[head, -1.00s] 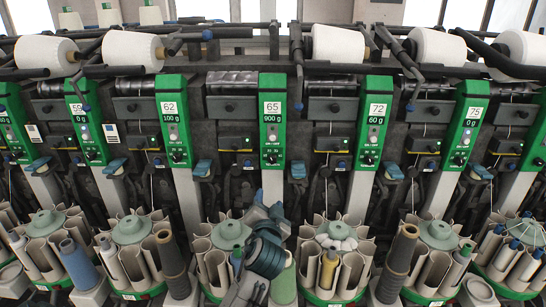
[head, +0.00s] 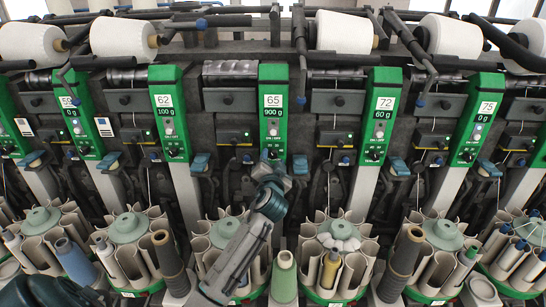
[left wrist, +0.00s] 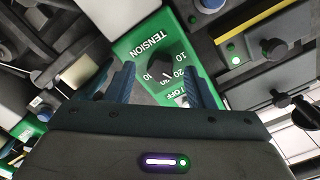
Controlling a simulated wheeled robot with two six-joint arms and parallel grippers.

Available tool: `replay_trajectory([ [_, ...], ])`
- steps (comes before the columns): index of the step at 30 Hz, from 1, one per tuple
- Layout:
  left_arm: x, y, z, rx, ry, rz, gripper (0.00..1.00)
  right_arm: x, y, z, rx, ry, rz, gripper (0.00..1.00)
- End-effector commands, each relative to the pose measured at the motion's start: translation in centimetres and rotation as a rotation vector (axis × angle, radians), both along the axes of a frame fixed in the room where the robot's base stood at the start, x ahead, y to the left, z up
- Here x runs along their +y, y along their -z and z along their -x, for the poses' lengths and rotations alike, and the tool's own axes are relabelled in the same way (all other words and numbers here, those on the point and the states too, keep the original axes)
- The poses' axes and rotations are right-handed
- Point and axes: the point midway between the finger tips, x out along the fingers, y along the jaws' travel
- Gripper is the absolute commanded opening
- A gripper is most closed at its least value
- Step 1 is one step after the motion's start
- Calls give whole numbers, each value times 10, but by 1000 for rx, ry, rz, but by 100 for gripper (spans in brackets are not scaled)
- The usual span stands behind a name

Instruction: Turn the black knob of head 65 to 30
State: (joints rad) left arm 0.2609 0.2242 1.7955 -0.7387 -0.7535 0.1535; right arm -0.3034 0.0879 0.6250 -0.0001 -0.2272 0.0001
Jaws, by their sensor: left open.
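The green panel of head 65 (head: 272,100) stands in the middle of the head view, with its 65 label and a 900 g display. My left gripper (head: 271,170) is at the panel's lower end and covers much of its knob area. In the left wrist view the black knob (left wrist: 160,60) sits on the green panel beside the word TENSION, with the numbers 10, 20 and 30 around it. The open fingers of my left gripper (left wrist: 161,71) point at the panel, one on either side of the knob and apart from it. I cannot read the knob's setting. My right gripper is out of view.
Green panels of head 62 (head: 167,105) and head 72 (head: 380,110) stand on either side. Round bobbin magazines (head: 340,240) line the front below. White yarn cones (head: 343,32) and dark arms run along the top. A green cone (head: 284,275) stands beside my left arm.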

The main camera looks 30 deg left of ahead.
Motion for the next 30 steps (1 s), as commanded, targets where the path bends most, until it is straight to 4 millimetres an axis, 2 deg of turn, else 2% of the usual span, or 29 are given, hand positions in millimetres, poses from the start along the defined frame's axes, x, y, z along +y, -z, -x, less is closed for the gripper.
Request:
replay_trajectory([
  [3,4,0,-6,-1,0,1,49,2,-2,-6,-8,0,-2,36],
  [12,4,1,-7,-1,0,1,47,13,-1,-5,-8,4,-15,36],
  [18,4,1,-7,0,1,1,7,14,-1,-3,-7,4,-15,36],
  [19,4,1,-7,0,1,1,4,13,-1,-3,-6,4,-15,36],
  [30,4,-1,-7,32,1,-51,4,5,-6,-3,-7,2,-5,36],
])
